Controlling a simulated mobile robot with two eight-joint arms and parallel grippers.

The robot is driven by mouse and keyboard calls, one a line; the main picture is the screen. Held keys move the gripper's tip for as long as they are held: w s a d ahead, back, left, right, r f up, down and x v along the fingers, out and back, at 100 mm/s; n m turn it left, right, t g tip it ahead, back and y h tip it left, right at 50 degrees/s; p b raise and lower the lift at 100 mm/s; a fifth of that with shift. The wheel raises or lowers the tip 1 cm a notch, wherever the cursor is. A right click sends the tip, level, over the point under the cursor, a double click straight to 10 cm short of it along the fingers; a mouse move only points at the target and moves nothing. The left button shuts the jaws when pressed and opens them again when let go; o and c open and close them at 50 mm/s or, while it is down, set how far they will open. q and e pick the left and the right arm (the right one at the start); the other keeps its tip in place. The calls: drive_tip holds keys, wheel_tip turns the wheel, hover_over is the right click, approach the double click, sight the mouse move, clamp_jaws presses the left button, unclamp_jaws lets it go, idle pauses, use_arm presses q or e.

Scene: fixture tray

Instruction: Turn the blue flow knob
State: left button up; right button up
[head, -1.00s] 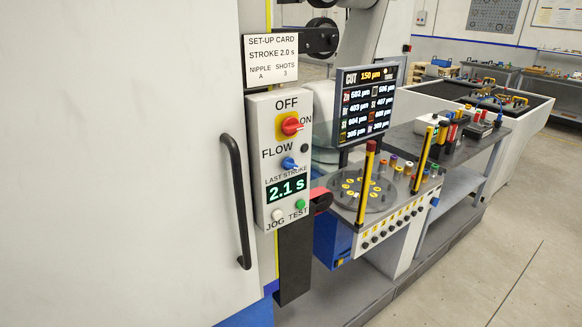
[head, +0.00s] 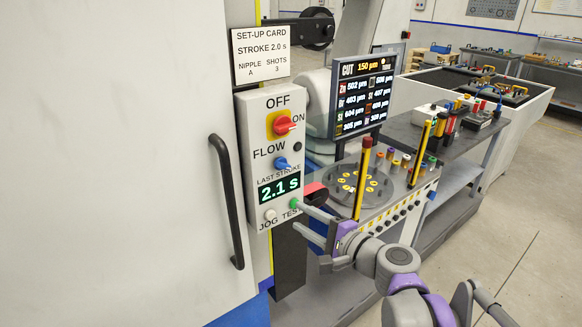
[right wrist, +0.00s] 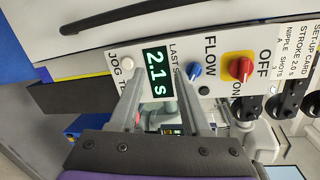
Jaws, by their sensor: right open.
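The blue flow knob (head: 282,163) is on the white control panel (head: 248,150), under the FLOW label and above the display (head: 279,188), which reads 2.1 s. In the right wrist view the knob (right wrist: 194,71) lies just beyond the tip of the right-hand finger. My right gripper (head: 299,215) is open and empty, its fingertips beside the panel's lower right, near the green TEST button (head: 294,204). In the right wrist view the fingers (right wrist: 159,85) stand apart over the display, and one hides the TEST button. My left gripper is not in view.
Above the knob is a red and yellow switch (head: 284,124). A white JOG button (head: 270,215) is low on the panel. A set-up card (head: 261,54) reads STROKE 2.0 s. A black door handle (head: 227,200) is at left; a yellow post (head: 362,180) stands beyond my gripper.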

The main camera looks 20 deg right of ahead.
sight(286, 168)
drive_tip(key=w+d+r+m+t, duration=0.2)
drive_tip(key=w+d+r+m, duration=0.1)
drive_tip(key=w+d+r, duration=0.1)
drive_tip(key=shift+m+h, duration=0.3)
drive_tip(key=x, duration=1)
drive_tip(key=shift+a+r+p, duration=0.1)
drive_tip(key=shift+r+p, duration=0.15)
drive_tip(key=shift+p, duration=0.15)
drive_tip(key=shift+s, duration=0.1)
drive_tip(key=shift+c, duration=0.3)
clamp_jaws()
